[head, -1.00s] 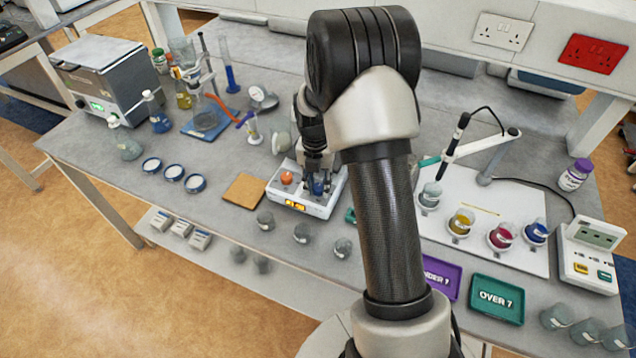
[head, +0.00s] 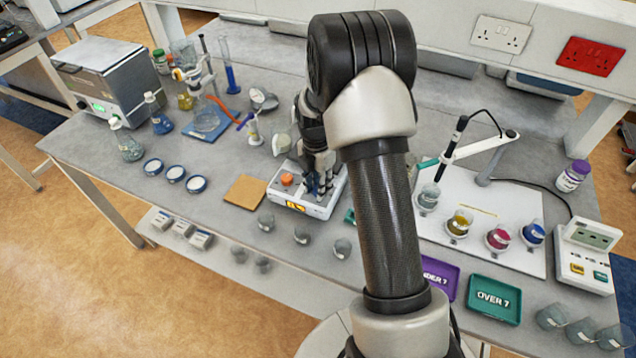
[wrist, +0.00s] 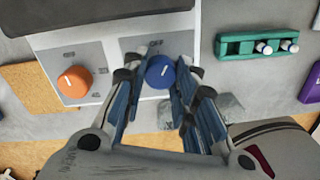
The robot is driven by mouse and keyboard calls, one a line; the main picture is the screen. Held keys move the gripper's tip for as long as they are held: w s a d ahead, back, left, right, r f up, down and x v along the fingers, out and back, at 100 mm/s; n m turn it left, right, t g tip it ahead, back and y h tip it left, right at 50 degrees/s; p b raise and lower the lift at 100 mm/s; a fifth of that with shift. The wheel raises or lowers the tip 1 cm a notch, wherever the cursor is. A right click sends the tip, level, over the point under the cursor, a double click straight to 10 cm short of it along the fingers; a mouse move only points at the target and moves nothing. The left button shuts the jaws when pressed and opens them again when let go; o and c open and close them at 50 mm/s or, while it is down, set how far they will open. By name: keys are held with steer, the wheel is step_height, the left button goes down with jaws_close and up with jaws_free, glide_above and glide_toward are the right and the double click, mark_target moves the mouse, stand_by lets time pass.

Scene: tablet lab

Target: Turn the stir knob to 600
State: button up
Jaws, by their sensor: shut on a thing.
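The white stirrer hotplate (head: 312,207) stands on the bench, with an orange knob (head: 287,179) at its left and a small lit orange display on its front. In the wrist view the orange knob (wrist: 75,81) sits on the left panel and the blue knob (wrist: 160,72) on the right panel. The blue knob's white pointer line tilts a little to the right of straight up in that view. My gripper (wrist: 159,82) is shut on the blue knob, one finger at each side.
A cork mat (head: 244,191) lies left of the stirrer, and several small beakers (head: 302,235) stand in front. A green rack (wrist: 262,44) with vials is to the right in the wrist view. Glassware and a stand (head: 206,118) are behind left.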

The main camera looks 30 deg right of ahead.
steer(key=m, duration=0.5)
steer(key=shift+m, duration=0.3)
steer(key=m, duration=0.5)
steer(key=shift+d+m+p, duration=0.1)
steer(key=shift+m+p, duration=0.2)
steer(key=shift+p, duration=0.05)
steer(key=m, duration=0.5)
steer(key=shift+y, duration=0.3)
steer(key=m, duration=0.5)
steer(key=shift+m, duration=0.4)
steer(key=m, duration=0.5)
steer(key=shift+s+t, duration=0.1)
steer(key=shift+t, duration=0.2)
steer(key=m, duration=0.4)
steer(key=shift+m+p, duration=0.4)
steer(key=m, duration=0.5)
steer(key=shift+m, duration=2.5)
